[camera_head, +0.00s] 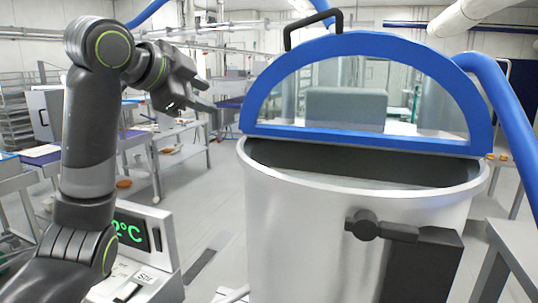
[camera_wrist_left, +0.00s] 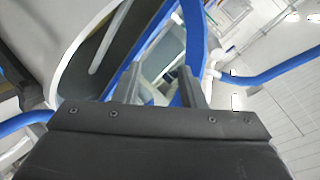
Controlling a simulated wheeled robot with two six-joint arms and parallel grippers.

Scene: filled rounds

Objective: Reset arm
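My left arm rises at the left of the head view, and its gripper (camera_head: 209,95) points to the right toward the blue-framed lid. The two dark fingers are apart with nothing between them. In the left wrist view the gripper (camera_wrist_left: 162,90) also shows its fingers spread, with the blue lid frame and pot behind them. The fingers look clear of the lid. My right gripper is not in view.
A large steel pot (camera_head: 330,235) stands at centre right. Its half-round blue-framed lid (camera_head: 365,40) is raised, with a dark handle on top. A control box with a green temperature display (camera_head: 132,232) stands beside my left arm. Work tables (camera_head: 180,135) line the left background.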

